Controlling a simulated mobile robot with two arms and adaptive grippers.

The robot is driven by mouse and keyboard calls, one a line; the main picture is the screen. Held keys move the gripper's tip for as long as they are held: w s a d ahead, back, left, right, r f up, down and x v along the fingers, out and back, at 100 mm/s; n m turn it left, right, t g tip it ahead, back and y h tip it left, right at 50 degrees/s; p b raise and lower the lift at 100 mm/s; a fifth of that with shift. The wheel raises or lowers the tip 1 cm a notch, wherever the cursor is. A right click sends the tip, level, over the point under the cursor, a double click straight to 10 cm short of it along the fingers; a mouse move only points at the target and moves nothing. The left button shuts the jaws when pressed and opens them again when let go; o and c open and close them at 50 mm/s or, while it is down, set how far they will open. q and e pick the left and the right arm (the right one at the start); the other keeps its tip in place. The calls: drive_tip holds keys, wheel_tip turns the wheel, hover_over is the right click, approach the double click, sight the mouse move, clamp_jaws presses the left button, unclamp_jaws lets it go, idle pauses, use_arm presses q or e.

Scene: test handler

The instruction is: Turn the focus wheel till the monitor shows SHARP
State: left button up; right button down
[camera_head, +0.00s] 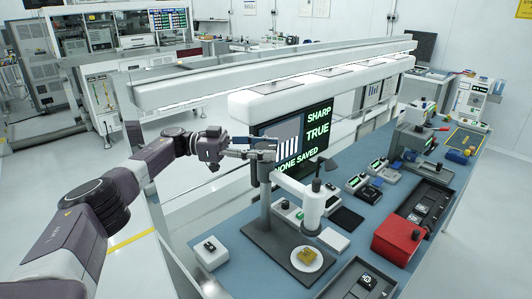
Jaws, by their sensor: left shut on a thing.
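The monitor (318,117) hangs behind the bench and reads SHARP, TRUE and, partly hidden, NONE SAVED, beside a striped picture. The microscope stand (265,200) stands in front of it, with a white upright tube (312,211) over a round white stage holding a gold-coloured piece (307,256). My left gripper (266,149) reaches in from the left to the top of the stand's column. It is shut on what appears to be the focus wheel, which the fingers mostly hide. My right gripper is not in view.
A red box (397,242) and dark trays (360,280) lie to the right on the blue bench (215,232). Several small devices sit behind the stand. A white lamp bar (320,83) runs above the monitor. A small white box (209,252) is at the front left.

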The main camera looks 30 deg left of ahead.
use_arm(q)
drive_tip(key=shift+r, duration=0.1)
drive_tip(key=o, duration=1.2)
